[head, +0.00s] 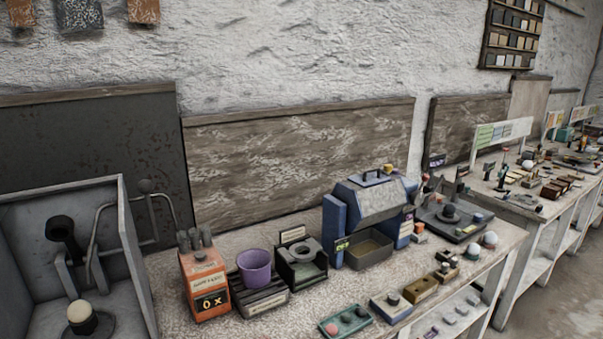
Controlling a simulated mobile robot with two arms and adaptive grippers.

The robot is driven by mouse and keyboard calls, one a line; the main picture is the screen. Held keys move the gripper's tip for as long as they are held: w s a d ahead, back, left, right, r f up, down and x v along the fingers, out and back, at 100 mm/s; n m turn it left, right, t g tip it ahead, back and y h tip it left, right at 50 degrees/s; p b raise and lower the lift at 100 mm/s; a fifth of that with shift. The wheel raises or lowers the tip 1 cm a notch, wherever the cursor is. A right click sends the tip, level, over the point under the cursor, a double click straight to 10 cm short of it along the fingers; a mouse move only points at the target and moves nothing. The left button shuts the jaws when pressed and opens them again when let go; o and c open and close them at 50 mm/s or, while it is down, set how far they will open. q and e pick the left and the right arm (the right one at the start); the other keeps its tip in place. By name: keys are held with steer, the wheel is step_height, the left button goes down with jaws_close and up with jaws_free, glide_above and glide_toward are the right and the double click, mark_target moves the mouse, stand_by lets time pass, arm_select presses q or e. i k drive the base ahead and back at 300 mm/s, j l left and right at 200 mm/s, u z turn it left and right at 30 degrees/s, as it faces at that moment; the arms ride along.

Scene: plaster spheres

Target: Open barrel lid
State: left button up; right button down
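A faceted grey barrel (372,203) hangs between blue side supports in a machine on the workbench, right of the middle in the head view. A flat piece with a dark handle (377,175) sits on top of the barrel and looks like its lid, in place. The inside of the barrel is hidden. An open tray (368,262) is below the barrel. Neither of my grippers is in view.
The workbench (165,285) also holds an orange box (203,287), a purple cup (255,268), a black stand (301,264) and several small blocks in front. A grey open booth (130,245) stands at the left. A rough white wall rises behind.

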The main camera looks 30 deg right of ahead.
mark_target(371, 177)
steer(key=z, duration=1.2)
